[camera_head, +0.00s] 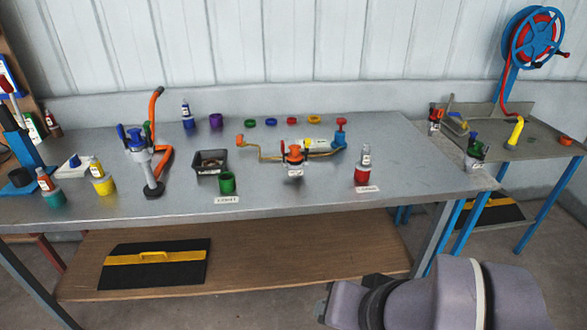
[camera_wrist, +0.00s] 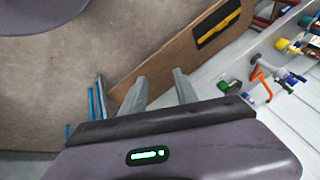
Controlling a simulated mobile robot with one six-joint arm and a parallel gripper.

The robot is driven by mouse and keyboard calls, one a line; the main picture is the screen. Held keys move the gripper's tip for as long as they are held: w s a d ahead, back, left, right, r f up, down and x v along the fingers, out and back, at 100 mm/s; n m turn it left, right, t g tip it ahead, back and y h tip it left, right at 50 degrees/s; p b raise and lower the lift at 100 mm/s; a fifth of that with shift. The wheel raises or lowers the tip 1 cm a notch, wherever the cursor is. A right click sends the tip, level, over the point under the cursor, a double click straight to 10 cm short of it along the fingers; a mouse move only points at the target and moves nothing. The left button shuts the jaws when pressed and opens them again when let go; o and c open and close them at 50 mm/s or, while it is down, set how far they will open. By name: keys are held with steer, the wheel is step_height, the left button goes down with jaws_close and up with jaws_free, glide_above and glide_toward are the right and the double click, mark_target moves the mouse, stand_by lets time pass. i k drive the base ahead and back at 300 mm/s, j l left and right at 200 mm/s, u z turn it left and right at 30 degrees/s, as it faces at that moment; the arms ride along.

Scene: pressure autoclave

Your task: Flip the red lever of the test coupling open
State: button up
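A blue fitting with a red top (camera_head: 340,133) stands at the hose's right end. My gripper (camera_wrist: 159,88) shows in the wrist view with its two fingers apart and nothing between them. It is away from the coupling, over the floor and lower shelf side.
The grey table (camera_head: 300,205) carries a black bin (camera_head: 210,170), a green cup (camera_head: 227,182), a red cup (camera_head: 362,177) and a stand with an orange hose (camera_head: 151,165). The table's front edge is mostly clear. A side table (camera_head: 540,150) with a hose reel (camera_head: 535,38) stands at the right.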

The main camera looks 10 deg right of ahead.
mark_target(282, 144)
steer(key=i+u, duration=0.25)
steer(key=i, duration=0.35)
steer(key=i+l+u, duration=0.1)
steer(key=i+u, duration=0.2)
steer(key=i, duration=0.25)
